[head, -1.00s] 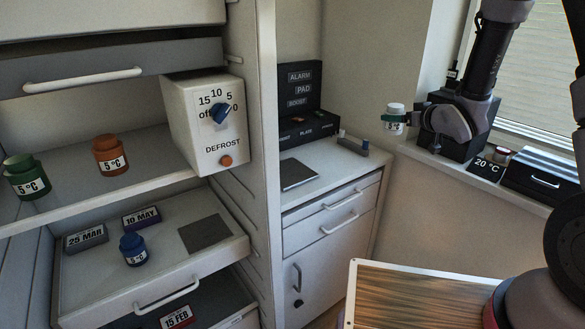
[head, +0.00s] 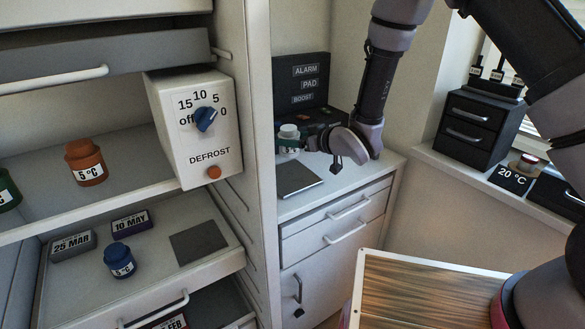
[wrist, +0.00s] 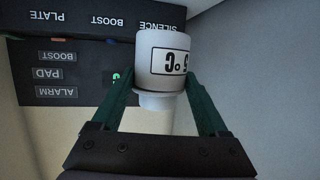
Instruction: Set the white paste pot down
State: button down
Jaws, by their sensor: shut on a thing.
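The white paste pot (head: 289,130) has a white lid and a "5 °C" label. My gripper (head: 289,143) is shut on it over the back of the white counter (head: 330,188), in front of the black alarm panel. In the wrist view the pot (wrist: 162,55) sits between the two green fingers (wrist: 160,85), its label partly readable and upside down in the picture. The pot looks upright. A dark grey square plate (head: 297,179) lies on the counter, nearer than the pot. I cannot tell whether the pot's base touches anything.
The black alarm panel (head: 302,78) stands behind the pot. The defrost box (head: 194,128) and cabinet side are to the left. An orange pot (head: 86,162) and a blue pot (head: 119,260) stand on the left shelves. A wooden-topped board (head: 430,295) is in front right.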

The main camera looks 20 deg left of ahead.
notch_tip(320, 180, down, 8)
jog(key=shift+r, duration=0.15)
dwell(0.4)
grip_release()
